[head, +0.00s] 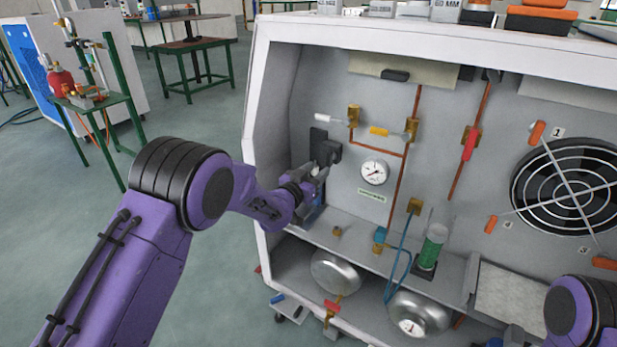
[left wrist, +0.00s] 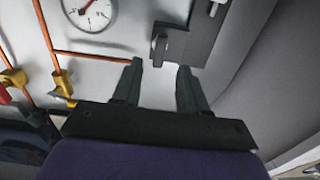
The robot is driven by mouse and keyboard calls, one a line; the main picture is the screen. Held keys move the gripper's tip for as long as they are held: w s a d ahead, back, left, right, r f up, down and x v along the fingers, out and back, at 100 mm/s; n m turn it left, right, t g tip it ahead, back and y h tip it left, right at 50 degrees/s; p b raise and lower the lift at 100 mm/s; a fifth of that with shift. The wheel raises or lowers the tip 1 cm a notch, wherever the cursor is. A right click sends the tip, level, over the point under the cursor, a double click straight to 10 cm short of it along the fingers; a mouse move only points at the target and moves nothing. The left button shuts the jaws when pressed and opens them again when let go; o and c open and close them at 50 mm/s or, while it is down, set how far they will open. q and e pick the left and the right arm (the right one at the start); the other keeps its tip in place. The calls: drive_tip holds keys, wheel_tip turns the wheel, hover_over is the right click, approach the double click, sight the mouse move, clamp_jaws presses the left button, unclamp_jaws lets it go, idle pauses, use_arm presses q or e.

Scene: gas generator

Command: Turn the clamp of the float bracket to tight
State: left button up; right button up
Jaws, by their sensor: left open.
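The float bracket (head: 318,142) is a dark plate on the left part of the cabinet's back panel, with a dark clamp (head: 331,152) on its front. In the left wrist view the bracket plate (left wrist: 197,38) is at the top, with the small clamp knob (left wrist: 159,48) at its left edge. My left gripper (head: 320,172) is just below the clamp in the head view and partly hides that area. In the left wrist view my left gripper (left wrist: 160,66) is open and empty, its fingertips pointing toward the knob. Contact cannot be told. My right gripper's fingers do not show clearly.
A round gauge (head: 374,172) and copper pipes (head: 399,175) with valves are right of the bracket. The cabinet's left side wall (head: 270,130) stands close beside my left gripper. A shelf (head: 350,245) runs below, with a green cylinder (head: 432,250) on it.

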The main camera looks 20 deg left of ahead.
use_arm(q)
drive_tip(key=v, duration=0.5)
